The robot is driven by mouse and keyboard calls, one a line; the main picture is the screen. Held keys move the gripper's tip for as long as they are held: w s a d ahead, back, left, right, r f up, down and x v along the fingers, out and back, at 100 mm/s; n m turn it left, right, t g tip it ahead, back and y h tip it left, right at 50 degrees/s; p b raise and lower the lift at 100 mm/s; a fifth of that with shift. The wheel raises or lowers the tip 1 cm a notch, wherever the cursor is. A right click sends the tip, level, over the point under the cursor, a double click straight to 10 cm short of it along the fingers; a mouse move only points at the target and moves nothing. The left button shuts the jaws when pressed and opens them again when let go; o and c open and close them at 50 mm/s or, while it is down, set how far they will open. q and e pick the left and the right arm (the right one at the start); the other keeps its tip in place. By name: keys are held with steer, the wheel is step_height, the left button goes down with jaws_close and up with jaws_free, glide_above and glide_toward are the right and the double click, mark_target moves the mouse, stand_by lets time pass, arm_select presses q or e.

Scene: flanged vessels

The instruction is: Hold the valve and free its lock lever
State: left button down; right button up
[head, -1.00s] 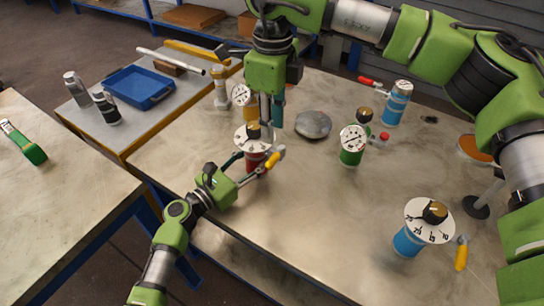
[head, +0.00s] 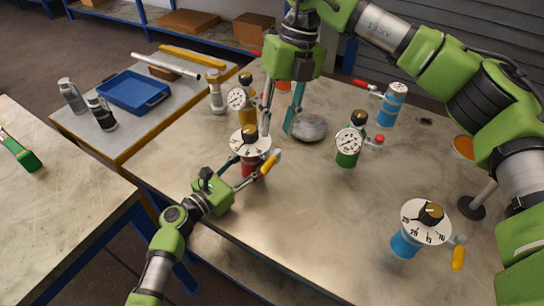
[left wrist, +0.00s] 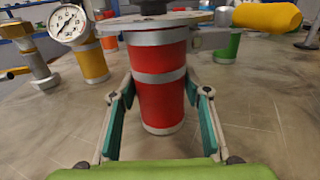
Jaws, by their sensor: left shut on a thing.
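The red valve (head: 249,169) stands upright near the table's front edge. My right gripper (head: 278,127) is open and empty, pointing down, just behind and right of the knob.
A yellow gauge vessel (head: 241,100) and a grey round lid (head: 309,128) are close to my right gripper. A green gauge vessel (head: 347,155), a blue vessel (head: 391,104) and a blue dial valve (head: 405,244) stand further right. The front middle of the table is clear.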

mark_target(270, 163)
steer(key=f+m+y, duration=0.1)
steer(key=f+m, duration=0.2)
steer(key=a+f+m, duration=0.1)
steer(key=f+m, duration=0.2)
steer(key=f, duration=0.1)
steer(key=s+f+m+g+y, duration=0.1)
steer(key=f+m, duration=0.2)
steer(key=shift+a+f+m+y, duration=0.15)
steer(key=shift+m+y, duration=0.15)
stand_by(0.4)
jaws_close()
